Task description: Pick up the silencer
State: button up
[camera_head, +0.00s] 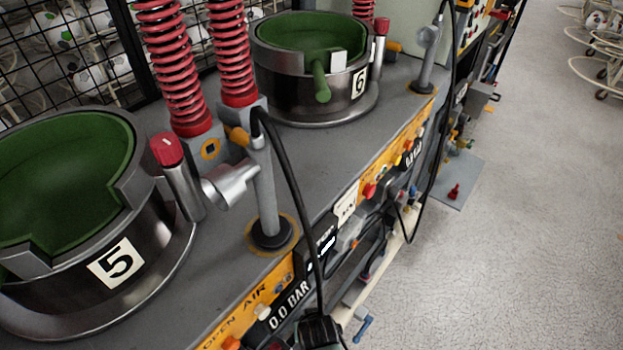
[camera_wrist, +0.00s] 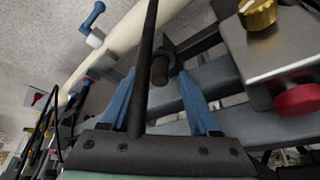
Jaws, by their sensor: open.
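A short dark cylinder with a brownish end, which looks like the silencer (camera_wrist: 160,70), shows in the wrist view. It lies between the tips of the two blue fingers of my gripper (camera_wrist: 157,78). The fingers are open, with a visible gap on each side of it. I cannot tell its depth relative to the fingertips. A black hose (camera_wrist: 145,65) crosses the view just left of it, in front of the gripper. I cannot make out the silencer in the head view.
A grey box with a brass knob (camera_wrist: 257,14) and a red button (camera_wrist: 298,99) is close on the right. A blue-handled valve (camera_wrist: 92,18) is at upper left. In the head view, the grey bench (camera_head: 225,300) carries pots 5 (camera_head: 115,262) and 6 (camera_head: 340,92).

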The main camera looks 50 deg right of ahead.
jog(key=shift+f, duration=0.1)
grip_shut()
dwell(0.5)
